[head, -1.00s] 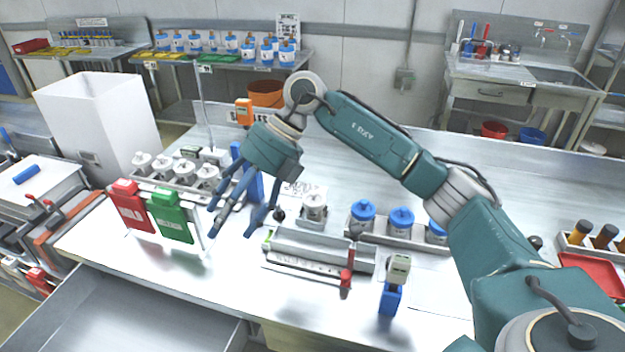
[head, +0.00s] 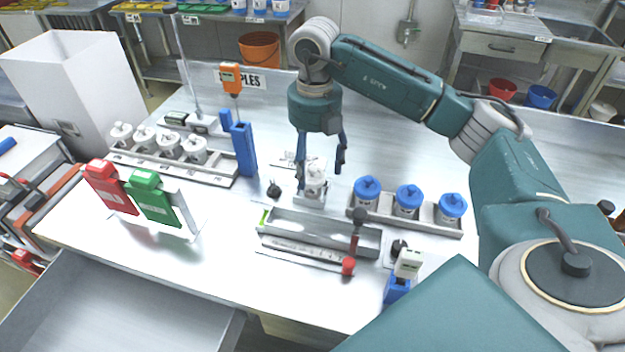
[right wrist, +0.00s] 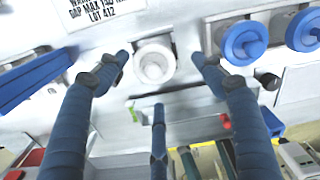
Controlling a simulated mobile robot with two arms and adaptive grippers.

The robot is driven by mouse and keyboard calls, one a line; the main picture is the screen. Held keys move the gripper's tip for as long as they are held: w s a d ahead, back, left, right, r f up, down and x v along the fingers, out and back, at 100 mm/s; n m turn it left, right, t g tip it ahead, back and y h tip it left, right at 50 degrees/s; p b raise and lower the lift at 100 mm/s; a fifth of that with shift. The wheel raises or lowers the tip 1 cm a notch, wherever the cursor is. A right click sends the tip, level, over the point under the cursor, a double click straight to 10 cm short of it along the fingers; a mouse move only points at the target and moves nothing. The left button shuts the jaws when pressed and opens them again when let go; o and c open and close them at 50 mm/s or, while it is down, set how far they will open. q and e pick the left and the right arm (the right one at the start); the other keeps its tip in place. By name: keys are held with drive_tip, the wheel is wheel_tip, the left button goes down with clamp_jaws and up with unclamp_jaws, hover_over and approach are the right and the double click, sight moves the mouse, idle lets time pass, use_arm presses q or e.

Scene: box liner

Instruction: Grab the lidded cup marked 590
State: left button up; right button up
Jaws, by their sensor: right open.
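A white lidded cup (head: 316,176) stands upright on a small grey stand near the middle of the table. My right gripper (head: 320,180) points down over it, open, with its fingers on either side of the cup. The right wrist view shows the round white lid (right wrist: 155,63) from above, between the open fingertips (right wrist: 160,58), with a visible gap on each side. No number can be read on this cup. Several white cups (head: 170,145) stand in a rack at left, and blue-lidded cups (head: 408,199) stand in a tray at right; their marks are unreadable. My left gripper is not in view.
A metal trough (head: 320,232) with a red-knobbed lever lies in front of the cup. A blue upright block (head: 243,150) stands to the left. Red (head: 110,187) and green (head: 152,198) holders stand front left. A blue-based device (head: 398,288) stands front right.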

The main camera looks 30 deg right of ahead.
sight(312, 181)
drive_tip(key=f, duration=0.1)
drive_tip(key=f+p, duration=0.1)
drive_tip(key=f, duration=0.1)
drive_tip(key=shift+w+a+f, duration=0.1)
drive_tip(key=shift+w+f, duration=0.15)
drive_tip(key=shift+f, duration=0.65)
drive_tip(key=c, duration=1.3)
drive_tip(key=shift+r, duration=0.1)
